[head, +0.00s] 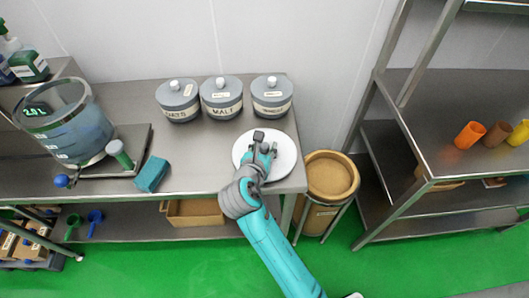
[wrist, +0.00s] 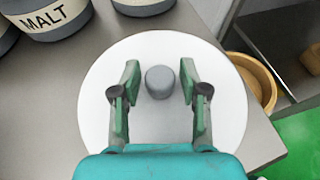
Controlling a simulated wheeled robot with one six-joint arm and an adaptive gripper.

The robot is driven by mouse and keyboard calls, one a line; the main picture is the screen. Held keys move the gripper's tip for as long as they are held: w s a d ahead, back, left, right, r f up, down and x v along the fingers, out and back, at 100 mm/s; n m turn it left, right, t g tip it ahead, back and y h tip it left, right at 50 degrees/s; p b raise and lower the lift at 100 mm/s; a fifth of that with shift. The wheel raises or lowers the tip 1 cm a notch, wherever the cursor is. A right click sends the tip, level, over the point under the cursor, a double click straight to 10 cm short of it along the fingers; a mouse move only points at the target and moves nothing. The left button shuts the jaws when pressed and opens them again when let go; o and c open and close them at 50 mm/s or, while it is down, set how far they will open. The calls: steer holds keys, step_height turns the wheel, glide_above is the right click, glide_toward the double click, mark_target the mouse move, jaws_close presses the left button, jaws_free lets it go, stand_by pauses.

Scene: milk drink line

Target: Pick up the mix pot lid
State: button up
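The mix pot lid (head: 284,165) is a white round disc lying on the steel table near its right end. In the wrist view the lid (wrist: 110,72) fills the middle, with a grey round knob (wrist: 159,82) at its centre. My gripper (head: 262,146) is over the lid. In the wrist view my gripper (wrist: 160,84) is open, one finger on each side of the knob with gaps between.
Three grey lidded jars (head: 221,99) stand behind the lid, one labelled MALT. A teal block (head: 152,174) lies to the left. A brown round bin (head: 331,178) stands right of the table, beside a steel shelf (head: 450,150) with coloured cups (head: 470,135). Bare tabletop (head: 200,150) lies left of the lid.

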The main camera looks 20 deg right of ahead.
jaws_close()
